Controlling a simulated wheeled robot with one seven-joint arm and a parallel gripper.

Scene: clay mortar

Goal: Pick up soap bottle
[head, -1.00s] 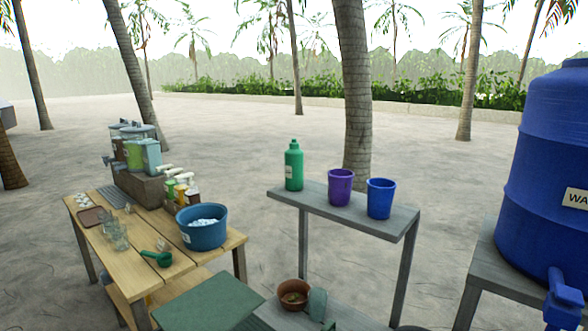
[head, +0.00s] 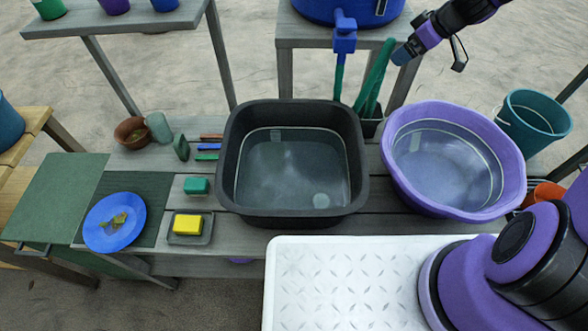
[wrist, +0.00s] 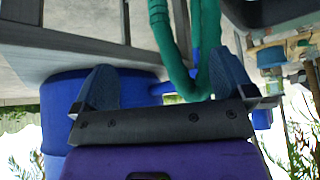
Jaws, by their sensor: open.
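A green bottle (head: 48,8) stands on the raised grey shelf at the top left of the head view. Only its lower part with a pale label shows; its top is cut off. I cannot tell whether it is the soap bottle. My gripper (head: 402,54) is at the upper right of the head view, beside the blue barrel's stand and well right of the bottle. In the wrist view my gripper (wrist: 163,85) has its two grey-blue fingers wide apart with nothing between them. A green hose passes beyond the fingers there.
A blue barrel (head: 352,12) with a tap stands behind the black basin (head: 228,165). A purple tub (head: 512,170), a teal bucket (head: 560,125), a yellow sponge (head: 187,224) and a blue plate (head: 95,235) are around. Purple (head: 114,5) and blue (head: 164,4) cups share the bottle's shelf.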

